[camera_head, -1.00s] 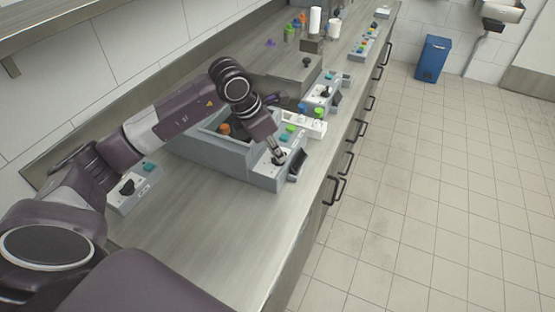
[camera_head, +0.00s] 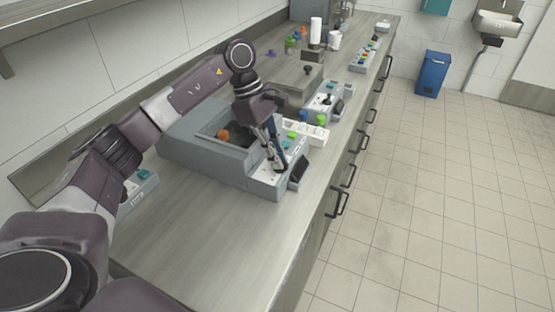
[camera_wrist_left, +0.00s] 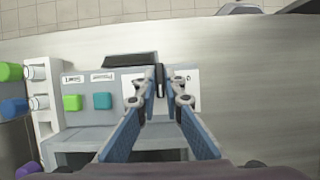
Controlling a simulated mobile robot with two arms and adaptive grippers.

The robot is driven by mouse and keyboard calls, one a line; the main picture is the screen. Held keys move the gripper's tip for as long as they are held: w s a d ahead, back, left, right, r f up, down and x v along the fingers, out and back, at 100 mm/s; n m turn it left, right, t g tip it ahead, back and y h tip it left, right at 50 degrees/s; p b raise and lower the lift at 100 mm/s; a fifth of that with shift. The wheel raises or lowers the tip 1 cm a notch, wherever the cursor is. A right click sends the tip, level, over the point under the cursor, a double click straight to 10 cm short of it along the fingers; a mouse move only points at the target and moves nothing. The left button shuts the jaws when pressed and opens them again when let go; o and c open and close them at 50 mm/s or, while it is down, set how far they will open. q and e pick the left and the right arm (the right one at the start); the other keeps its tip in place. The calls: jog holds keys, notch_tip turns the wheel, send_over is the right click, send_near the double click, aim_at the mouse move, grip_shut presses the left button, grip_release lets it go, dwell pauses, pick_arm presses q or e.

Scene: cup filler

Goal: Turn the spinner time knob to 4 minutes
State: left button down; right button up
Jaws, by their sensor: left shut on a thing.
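The grey spinner (camera_head: 205,160) stands on the counter, with an orange item inside its open well. My left gripper (camera_head: 278,167) points down at this panel. In the left wrist view its fingertips (camera_wrist_left: 160,84) are closed around the dark time knob (camera_wrist_left: 160,77), mostly hidden between them. The knob's pointer and the scale are too small or covered to read. My right gripper is out of view.
A white rack (camera_head: 308,133) with blue and green caps stands just behind the panel. Another device with a black knob (camera_head: 327,100) is farther back. A small device lies under my left arm. The counter in front of the spinner is clear.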

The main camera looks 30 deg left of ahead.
pick_arm(q)
jog(key=m, duration=0.1)
jog(key=m+g, duration=0.1)
jog(key=m, duration=0.1)
jog(key=m+g+b, duration=0.1)
jog(key=m, duration=0.1)
jog(key=shift+w+r+y, duration=0.1)
jog(key=shift+w+y, duration=0.15)
jog(key=shift+y, duration=0.05)
jog(key=shift+m, duration=0.4)
jog(key=c, duration=2)
grip_release()
jog(key=shift+c, duration=0.2)
jog(key=v, duration=1.2)
jog(key=shift+w, duration=0.1)
